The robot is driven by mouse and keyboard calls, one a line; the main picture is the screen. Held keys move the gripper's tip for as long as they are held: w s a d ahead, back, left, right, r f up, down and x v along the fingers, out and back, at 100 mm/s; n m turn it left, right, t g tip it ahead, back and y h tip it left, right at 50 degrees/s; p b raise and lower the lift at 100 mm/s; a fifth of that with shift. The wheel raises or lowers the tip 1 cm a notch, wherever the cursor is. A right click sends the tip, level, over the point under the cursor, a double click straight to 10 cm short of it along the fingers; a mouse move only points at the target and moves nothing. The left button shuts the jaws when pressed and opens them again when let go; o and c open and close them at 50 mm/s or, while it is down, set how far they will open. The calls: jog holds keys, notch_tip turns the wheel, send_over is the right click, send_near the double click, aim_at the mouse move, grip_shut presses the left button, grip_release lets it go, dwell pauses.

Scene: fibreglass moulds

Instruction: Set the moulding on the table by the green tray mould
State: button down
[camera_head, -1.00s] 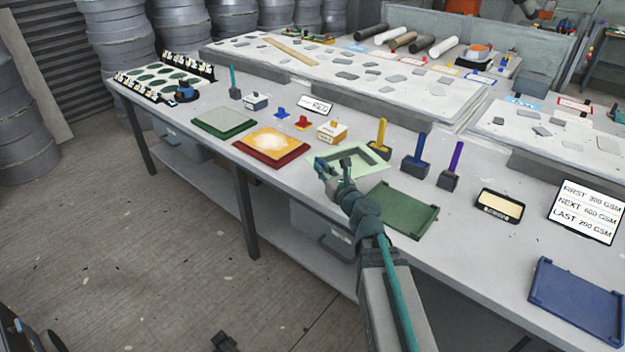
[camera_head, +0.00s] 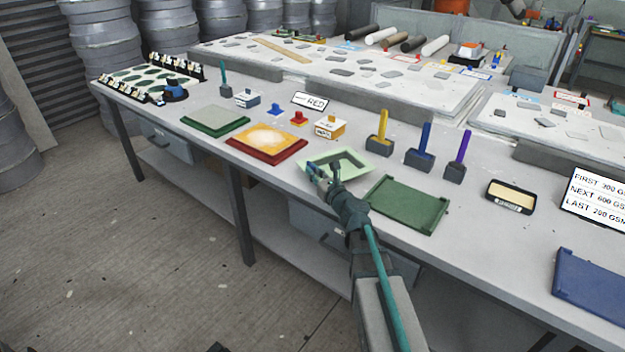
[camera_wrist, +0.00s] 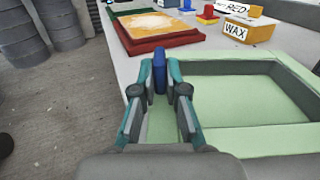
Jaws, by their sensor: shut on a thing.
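The moulding (camera_head: 364,167) is a pale green rectangular tray shape with a raised rim and a sunken middle. It lies level at or just above the table, between the red-edged mould and the green tray mould (camera_head: 408,204), apart from the latter. The green tray mould is dark green, flat and rimmed. My gripper (camera_head: 318,172) is at the moulding's left end. In the wrist view the fingers (camera_wrist: 160,78) are closed on an upright blue tab (camera_wrist: 160,72) by the moulding's pale green rim (camera_wrist: 240,143). Whether the moulding touches the table cannot be told.
The red-edged mould (camera_head: 264,151) with a yellow middle is just left of the moulding. A yellow-handled block tool (camera_head: 380,146) and a WAX box (camera_head: 330,127) stand behind. Bare table (camera_head: 470,235) lies right of the green tray mould.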

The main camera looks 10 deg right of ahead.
jog(key=shift+f, duration=0.2)
jog(key=shift+f, duration=0.15)
jog(key=c, duration=1.2)
grip_release()
jog(key=shift+r, duration=0.2)
jog(key=p+v, duration=0.5)
jog(key=v, duration=0.7)
jog(key=shift+p, duration=0.4)
